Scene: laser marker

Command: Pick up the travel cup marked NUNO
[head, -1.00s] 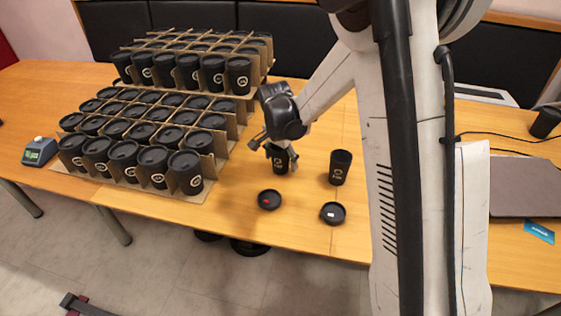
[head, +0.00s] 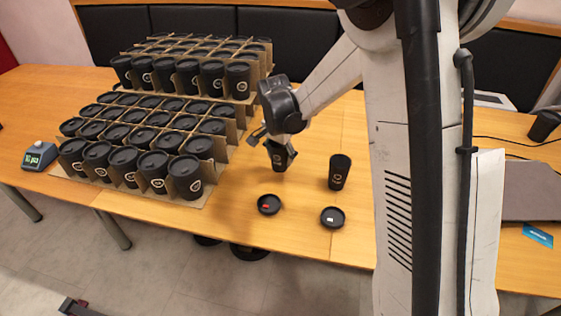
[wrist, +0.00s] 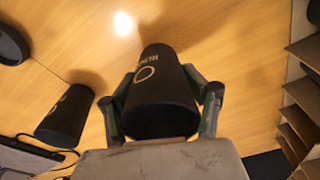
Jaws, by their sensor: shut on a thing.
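My gripper (head: 277,143) is shut on a black travel cup (head: 279,158) with a pale round logo and small lettering. The held cup is tilted in the head view. In the wrist view the cup (wrist: 163,95) sits between both fingers, its dark wide end towards the camera. The lettering is too small to read with certainty. A second black cup (head: 340,172) with a similar mark stands upright on the table to the right of the gripper. It also shows in the wrist view (wrist: 65,116), at the left, and its name is not legible.
Two black lids lie in front of the cups: one with a red mark (head: 269,204), one with a white mark (head: 333,217). Stacked cardboard racks (head: 218,152) of lidded cups stand at left, near a small display device (head: 40,155). A laptop (head: 530,192) lies at right.

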